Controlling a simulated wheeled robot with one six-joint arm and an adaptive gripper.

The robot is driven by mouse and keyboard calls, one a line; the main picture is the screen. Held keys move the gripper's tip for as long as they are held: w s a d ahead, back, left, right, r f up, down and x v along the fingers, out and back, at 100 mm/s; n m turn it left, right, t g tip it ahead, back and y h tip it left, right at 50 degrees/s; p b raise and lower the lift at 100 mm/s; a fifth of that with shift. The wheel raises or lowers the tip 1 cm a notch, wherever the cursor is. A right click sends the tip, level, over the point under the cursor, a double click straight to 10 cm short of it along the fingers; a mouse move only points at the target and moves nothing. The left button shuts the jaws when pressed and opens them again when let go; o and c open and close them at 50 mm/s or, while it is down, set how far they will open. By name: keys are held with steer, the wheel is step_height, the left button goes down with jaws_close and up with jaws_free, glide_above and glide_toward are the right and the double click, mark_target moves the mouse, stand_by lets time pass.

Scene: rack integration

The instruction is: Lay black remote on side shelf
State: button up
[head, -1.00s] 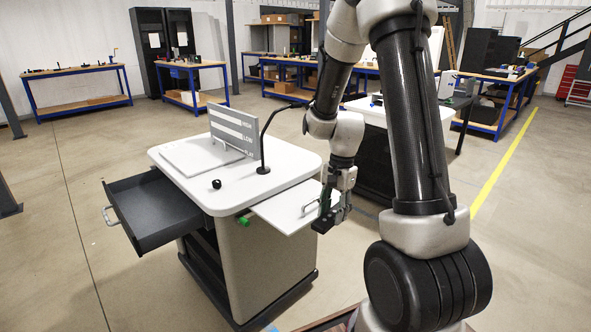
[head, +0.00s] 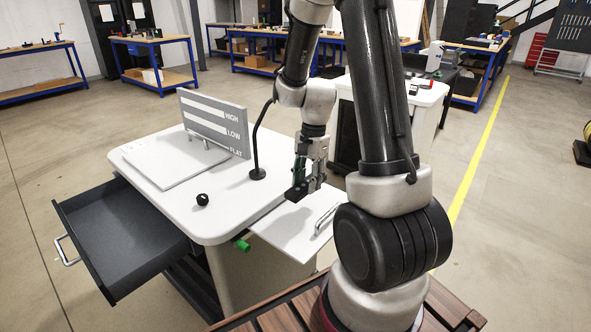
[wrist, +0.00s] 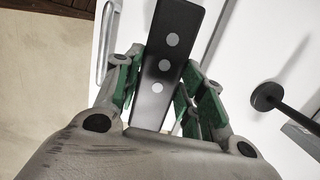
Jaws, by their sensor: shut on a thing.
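The black remote (wrist: 172,40), a long dark bar with several grey dots, is held between the green finger pads of my gripper (wrist: 160,85) in the wrist view. In the head view my gripper (head: 310,165) points down with the dark remote (head: 298,191) at its tips. The side shelf (head: 290,229) is a white flap with a metal handle on the right side of the cart. The remote appears above the shelf's back part, near the cart top. The gap between remote and shelf cannot be told.
The white cart top (head: 235,208) carries a black gooseneck stand (head: 257,173), a black knob (head: 202,199), a flat white panel (head: 170,160) and a grey HIGH/LOW/FLAT sign (head: 213,122). A dark drawer (head: 120,240) is pulled out at left. A green piece (head: 241,244) sits by the shelf hinge.

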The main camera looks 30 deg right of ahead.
mark_target(304, 211)
steer(key=shift+w, duration=0.25)
steer(key=shift+f, duration=4)
steer(key=shift+f, duration=0.3)
steer(key=o, duration=1.1)
steer(key=shift+o, duration=0.2)
